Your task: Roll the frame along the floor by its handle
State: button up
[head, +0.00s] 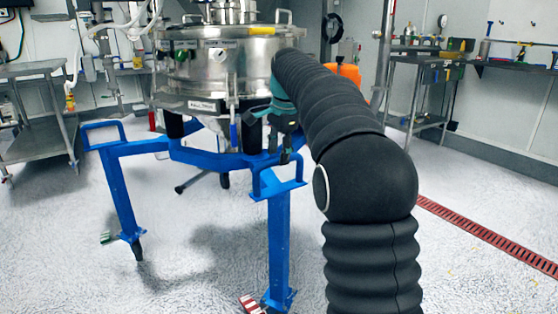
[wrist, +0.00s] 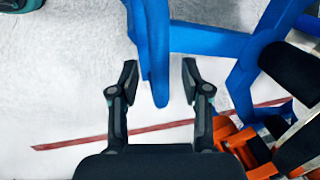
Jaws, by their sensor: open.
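The blue frame (head: 205,157) stands on wheeled legs and carries a round steel sifter (head: 215,75). It has a loop handle at the left (head: 103,133) and another at the near right corner (head: 278,172). My gripper (head: 277,148), teal and dark, points down just above the near right handle. In the wrist view, a blue bar of the frame, seemingly this handle (wrist: 157,60), lies between the spread fingers of my gripper (wrist: 158,78). Gaps show on both sides of the bar. My arm hides part of the sifter and the frame's right side.
A steel cart (head: 35,110) stands at the left. A steel table (head: 430,85) and a wall shelf (head: 510,68) are at the right. A red floor drain (head: 490,235) crosses the right side. The pale floor in front of the frame is clear.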

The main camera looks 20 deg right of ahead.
jog(key=shift+w+f, duration=0.15)
jog(key=shift+f, duration=0.55)
grip_shut()
jog(key=shift+a+r, duration=0.1)
